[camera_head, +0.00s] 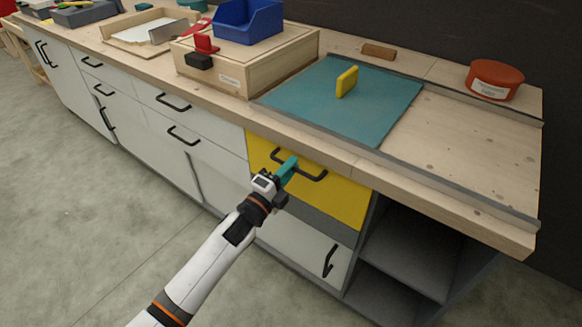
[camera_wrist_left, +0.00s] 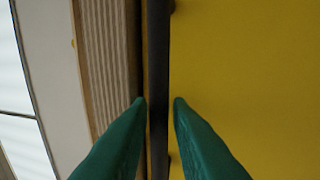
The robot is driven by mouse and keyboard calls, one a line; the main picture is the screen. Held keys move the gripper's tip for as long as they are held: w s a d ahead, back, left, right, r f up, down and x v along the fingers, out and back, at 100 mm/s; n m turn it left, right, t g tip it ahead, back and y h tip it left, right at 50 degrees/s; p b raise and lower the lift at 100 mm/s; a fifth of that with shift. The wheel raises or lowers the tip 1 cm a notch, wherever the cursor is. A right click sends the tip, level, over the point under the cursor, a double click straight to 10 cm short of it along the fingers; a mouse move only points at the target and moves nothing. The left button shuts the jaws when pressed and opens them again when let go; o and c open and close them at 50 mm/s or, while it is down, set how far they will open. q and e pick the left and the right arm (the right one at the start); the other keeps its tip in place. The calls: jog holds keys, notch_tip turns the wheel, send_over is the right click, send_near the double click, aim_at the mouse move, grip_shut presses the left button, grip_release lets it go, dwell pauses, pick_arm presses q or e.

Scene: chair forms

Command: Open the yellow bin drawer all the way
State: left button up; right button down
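The yellow bin drawer (camera_head: 335,196) sits under the worktop near its right part, and its front looks flush or nearly flush with the cabinet. Its black bar handle (camera_head: 312,177) runs along the upper part of the front. My left gripper (camera_head: 288,167) is at this handle, with teal fingers. In the left wrist view the dark handle bar (camera_wrist_left: 158,60) runs between the two green fingertips (camera_wrist_left: 160,101). They sit close on both sides of the bar and look shut on it. The yellow front (camera_wrist_left: 245,70) fills the right side there. My right gripper is not in view.
The wooden worktop (camera_head: 480,155) overhangs the drawers. White drawers (camera_head: 205,118) lie left, dark open shelves (camera_head: 410,245) right. The floor in front is clear.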

pick_arm(q)
jog(key=shift+w+d+r, duration=0.1)
jog(key=shift+w+d, duration=0.15)
jog(key=shift+w, duration=0.1)
jog(key=shift+c, duration=0.2)
grip_shut()
